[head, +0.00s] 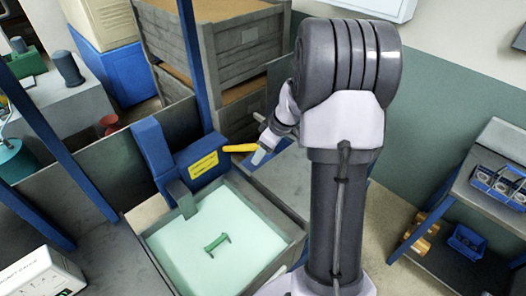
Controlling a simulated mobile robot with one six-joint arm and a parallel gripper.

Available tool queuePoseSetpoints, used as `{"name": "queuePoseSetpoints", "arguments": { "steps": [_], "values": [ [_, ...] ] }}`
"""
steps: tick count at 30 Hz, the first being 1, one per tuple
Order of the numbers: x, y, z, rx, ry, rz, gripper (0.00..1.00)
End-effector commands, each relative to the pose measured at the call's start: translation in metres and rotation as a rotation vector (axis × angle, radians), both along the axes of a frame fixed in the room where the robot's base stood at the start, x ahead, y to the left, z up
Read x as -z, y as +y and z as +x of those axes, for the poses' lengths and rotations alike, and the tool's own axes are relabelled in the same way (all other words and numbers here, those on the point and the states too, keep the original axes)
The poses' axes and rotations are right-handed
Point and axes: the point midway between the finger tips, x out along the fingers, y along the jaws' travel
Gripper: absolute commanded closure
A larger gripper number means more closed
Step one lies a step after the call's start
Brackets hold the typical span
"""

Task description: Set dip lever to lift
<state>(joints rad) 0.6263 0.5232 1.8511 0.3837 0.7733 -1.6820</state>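The dip lever (240,148) is a yellow bar. It sticks out to the right of a blue housing (196,158) with a yellow label, behind a square tank (285,249) of pale green liquid. My gripper (259,156) is at the lever's right end, just below and beside it. They look very close or touching, but I cannot tell whether the fingers are around the bar. The finger gap is too small to make out. A small green handle-shaped piece (217,242) shows in the tank.
Blue posts (196,60) stand behind and left of the tank. Stacked grey crates (240,45) are at the back. A shelf (480,190) with blue bins is on the right. A white box (42,276) sits at the lower left. My arm hides the area right of the tank.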

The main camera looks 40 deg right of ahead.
Motion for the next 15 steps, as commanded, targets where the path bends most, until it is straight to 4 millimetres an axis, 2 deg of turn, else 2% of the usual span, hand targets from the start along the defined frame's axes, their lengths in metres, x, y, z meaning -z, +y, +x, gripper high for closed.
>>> {"name": "queuePoseSetpoints", "arguments": {
  "steps": [1,7,15],
  "values": [
    [-0.0001,0.0,0.0,0.0,0.0,0.0,0.62],
    [-0.0003,-0.0001,-0.0001,0.0,0.0,0.0,1.0],
    [0.0017,-0.0003,-0.0007,0.0,0.0,-0.001,1.0]
  ]
}}
